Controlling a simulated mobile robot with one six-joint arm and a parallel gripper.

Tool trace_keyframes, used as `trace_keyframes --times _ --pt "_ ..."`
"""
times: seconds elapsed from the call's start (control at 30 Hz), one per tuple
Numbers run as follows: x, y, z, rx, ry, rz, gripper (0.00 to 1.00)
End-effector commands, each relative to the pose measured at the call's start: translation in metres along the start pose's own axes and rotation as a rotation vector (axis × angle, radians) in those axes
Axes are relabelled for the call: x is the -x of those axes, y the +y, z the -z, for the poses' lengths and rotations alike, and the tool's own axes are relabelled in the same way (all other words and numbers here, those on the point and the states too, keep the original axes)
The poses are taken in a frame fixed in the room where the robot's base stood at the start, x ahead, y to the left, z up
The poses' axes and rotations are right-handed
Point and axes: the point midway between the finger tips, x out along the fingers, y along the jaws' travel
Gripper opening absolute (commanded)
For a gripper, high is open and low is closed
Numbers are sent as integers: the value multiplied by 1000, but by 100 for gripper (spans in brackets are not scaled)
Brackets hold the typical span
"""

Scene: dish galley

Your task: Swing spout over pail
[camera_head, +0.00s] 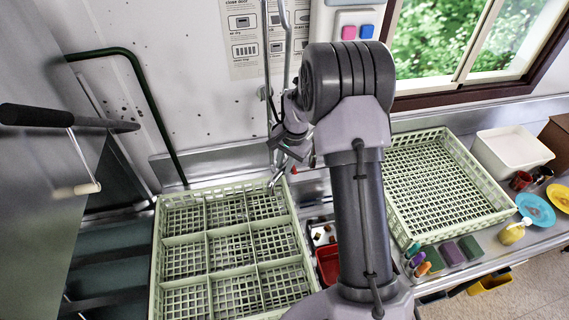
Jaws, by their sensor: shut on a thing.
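A thin grey metal spout pipe (267,60) runs down the wall left of my arm, with a second upright pipe (286,45) beside it. A slim metal end (275,183) points down over the back edge of the divided green rack. My gripper (284,152) is at the spout, shut on it; my wrist and arm hide much of the grip. No pail can be told for certain. A yellow container (491,283) shows partly below the counter's front edge at the right, and a white tub (512,150) stands at the right back.
A divided green rack (207,233) fills the front left, and another green rack (447,130) lies right of my arm. A red bin (328,262) sits between them. Plates, sponges and bottles stand at the right. A black-handled lever (65,119) juts from the left machine.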

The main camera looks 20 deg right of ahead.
Motion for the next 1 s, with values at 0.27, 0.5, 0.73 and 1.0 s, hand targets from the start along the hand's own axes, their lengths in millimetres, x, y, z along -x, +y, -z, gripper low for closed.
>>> trace_keyframes --times 0.27,0.5,0.73,1.0 --pt "0 0 0 0 0 0 0" --pt "0 0 0 0 1 1 0" --pt "0 0 0 0 1 1 0" --pt "1 5 1 20 -3 1 0"
